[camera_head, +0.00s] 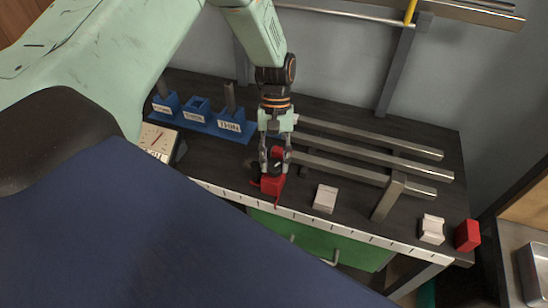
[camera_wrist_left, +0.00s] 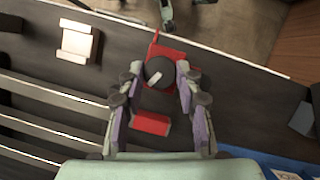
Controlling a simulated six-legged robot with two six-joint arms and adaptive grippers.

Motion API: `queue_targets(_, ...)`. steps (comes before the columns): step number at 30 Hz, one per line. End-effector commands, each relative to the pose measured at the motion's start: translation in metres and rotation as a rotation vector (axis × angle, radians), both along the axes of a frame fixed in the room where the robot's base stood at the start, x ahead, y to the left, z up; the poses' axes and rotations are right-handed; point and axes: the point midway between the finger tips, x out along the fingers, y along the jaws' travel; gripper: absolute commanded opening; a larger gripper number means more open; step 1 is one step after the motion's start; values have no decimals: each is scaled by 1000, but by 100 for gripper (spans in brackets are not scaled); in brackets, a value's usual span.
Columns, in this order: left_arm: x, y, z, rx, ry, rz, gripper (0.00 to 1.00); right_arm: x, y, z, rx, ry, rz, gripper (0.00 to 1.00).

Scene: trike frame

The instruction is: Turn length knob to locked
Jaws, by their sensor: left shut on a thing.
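The length knob (camera_wrist_left: 160,68) is a round black knob with a white pointer mark. It sits on a red clamp block (camera_head: 271,186) near the front edge of the workbench; the red block also shows in the left wrist view (camera_wrist_left: 168,48). The pointer slants toward the lower left in the left wrist view. My left gripper (camera_head: 273,168) reaches down over the block, and its two fingers are closed on opposite sides of the knob. Any lettering for the locked position cannot be read. My right gripper is not in view.
Metal bars (camera_head: 373,153) lie behind and right of the clamp. A pale block (camera_head: 325,198) sits right of it; another pale block (camera_head: 432,229) and a red block (camera_head: 467,235) stand farther right. Blue labelled holders (camera_head: 230,124) and a dial (camera_head: 158,142) are left. A ruler strip runs along the front edge.

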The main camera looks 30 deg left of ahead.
Motion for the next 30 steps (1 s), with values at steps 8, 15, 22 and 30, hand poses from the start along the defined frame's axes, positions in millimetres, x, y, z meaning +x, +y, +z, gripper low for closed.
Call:
queue_targets(8,-1,-2,0,1,4,-264,3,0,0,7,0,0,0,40)
queue_targets(15,-1,-4,0,0,6,-492,3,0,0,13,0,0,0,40)
queue_targets(22,-1,-6,0,-1,5,-691,3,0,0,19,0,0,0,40)
queue_targets(30,-1,-7,-1,-2,5,-863,3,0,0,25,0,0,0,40)
